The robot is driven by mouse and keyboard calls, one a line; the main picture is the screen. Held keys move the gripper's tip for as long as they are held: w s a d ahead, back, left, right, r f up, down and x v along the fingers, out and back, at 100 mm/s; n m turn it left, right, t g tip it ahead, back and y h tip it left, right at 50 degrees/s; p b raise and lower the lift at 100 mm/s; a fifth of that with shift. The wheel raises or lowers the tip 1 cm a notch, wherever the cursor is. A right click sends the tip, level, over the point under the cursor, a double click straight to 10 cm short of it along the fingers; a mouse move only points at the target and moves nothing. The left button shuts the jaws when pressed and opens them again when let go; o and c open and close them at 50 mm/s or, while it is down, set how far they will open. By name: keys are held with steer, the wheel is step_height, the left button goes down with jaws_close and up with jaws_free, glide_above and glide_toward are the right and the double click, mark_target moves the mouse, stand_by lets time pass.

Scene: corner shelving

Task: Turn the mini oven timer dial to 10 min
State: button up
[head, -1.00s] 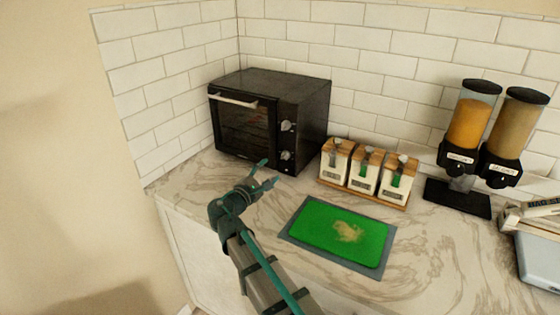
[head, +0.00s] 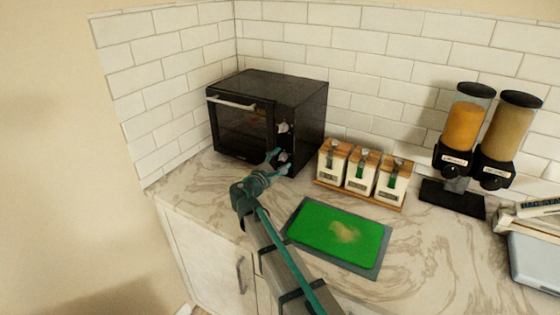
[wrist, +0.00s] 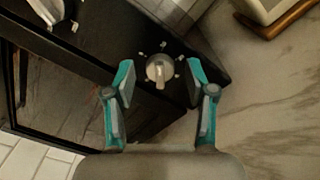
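The black mini oven (head: 238,135) stands in the corner on the counter, its door shut. Two silver dials sit one above the other on its front panel: the upper dial (head: 283,127) and the lower dial (head: 283,156). My gripper (head: 279,161) is at the lower dial in the head view. In the wrist view my open gripper (wrist: 160,84) has one finger on each side of a round silver dial (wrist: 159,70) with marks around it. Gaps show between the fingers and the dial. The dial's markings are too small to read.
A wooden rack with white canisters (head: 360,175) stands right of the oven, close to my gripper. A green cutting board (head: 325,228) lies in front. Two food dispensers (head: 465,135) stand farther right. Counter left of the arm is clear.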

jaws_close()
steer(key=shift+f, duration=0.1)
steer(key=shift+f+m+b, duration=0.15)
steer(key=shift+m+b, duration=0.15)
steer(key=shift+b, duration=0.75)
steer(key=shift+m+b, duration=0.3)
steer(key=shift+b, duration=0.25)
steer(key=shift+r+m+b, duration=0.2)
steer(key=shift+m+b, duration=0.2)
steer(key=shift+b, duration=0.25)
jaws_free()
steer(key=shift+s, duration=0.1)
steer(key=v, duration=1.2)
